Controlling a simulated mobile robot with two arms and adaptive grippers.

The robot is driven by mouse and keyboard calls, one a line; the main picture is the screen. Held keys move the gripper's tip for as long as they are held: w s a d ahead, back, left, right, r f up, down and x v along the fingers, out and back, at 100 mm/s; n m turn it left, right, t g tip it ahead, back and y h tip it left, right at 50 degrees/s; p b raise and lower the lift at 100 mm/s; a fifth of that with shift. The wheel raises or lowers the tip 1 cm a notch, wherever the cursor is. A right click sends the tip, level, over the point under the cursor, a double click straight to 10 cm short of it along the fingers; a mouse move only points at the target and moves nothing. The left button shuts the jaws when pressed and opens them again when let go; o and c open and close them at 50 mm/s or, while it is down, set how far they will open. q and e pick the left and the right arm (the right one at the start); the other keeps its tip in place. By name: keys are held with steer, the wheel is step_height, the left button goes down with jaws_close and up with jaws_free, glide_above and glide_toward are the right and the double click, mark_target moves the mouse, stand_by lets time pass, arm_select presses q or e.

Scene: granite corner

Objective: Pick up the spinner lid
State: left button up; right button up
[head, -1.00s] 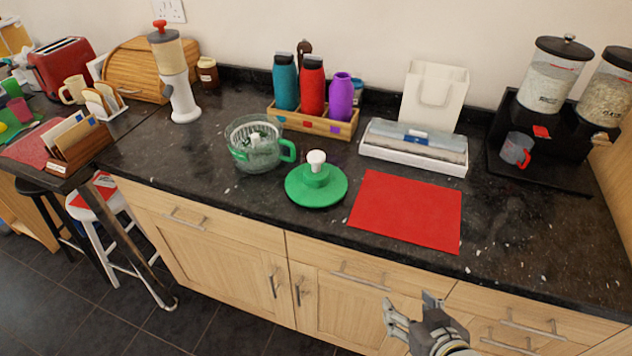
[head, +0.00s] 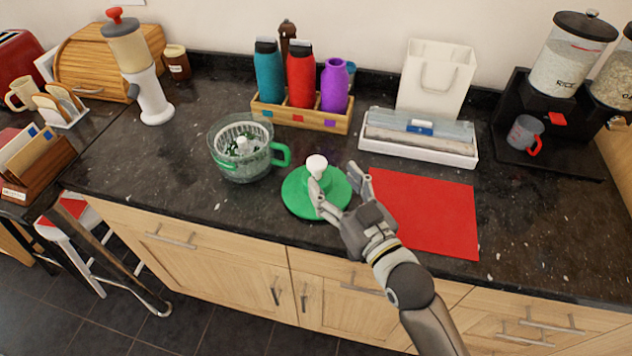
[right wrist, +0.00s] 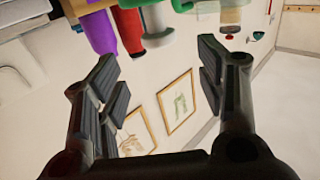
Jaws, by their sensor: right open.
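The spinner lid is a green disc (head: 300,202) with a raised centre and a white knob (head: 316,163). It lies on the dark counter, left of the red mat. My right gripper (head: 337,180) is open over the right side of the lid, its fingers pointing towards the knob. One finger overlaps the knob's lower edge in the head view; I cannot tell whether they touch. In the right wrist view the open fingers (right wrist: 153,75) have nothing between them, and a white knob with green shows at the top edge. My left gripper is not in view.
The clear spinner bowl (head: 240,165) with its green handle stands left of the lid. A red mat (head: 440,215) lies to the right. Behind are a wooden bottle rack (head: 300,116) and a white tray (head: 420,147) with a roll box. Bare counter lies in front of the bowl.

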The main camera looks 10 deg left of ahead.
mark_target(322, 169)
steer(key=shift+x, duration=1.1)
steer(key=shift+w+a+f, duration=0.2)
steer(key=shift+a, duration=0.1)
steer(key=shift+p+x, duration=0.6)
steer(key=shift+x, duration=0.5)
steer(key=shift+w+a+f, duration=0.25)
steer(key=shift+w+a, duration=0.3)
steer(key=shift+w, duration=0.3)
steer(key=shift+w+a, duration=0.15)
steer(key=shift+w, duration=0.1)
steer(key=shift+c, duration=0.8)
steer(key=shift+f, duration=0.1)
steer(key=c, duration=0.7)
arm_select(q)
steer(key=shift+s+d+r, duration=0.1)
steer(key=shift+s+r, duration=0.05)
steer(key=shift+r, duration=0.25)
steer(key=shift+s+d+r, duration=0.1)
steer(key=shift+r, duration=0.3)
arm_select(e)
jaws_close()
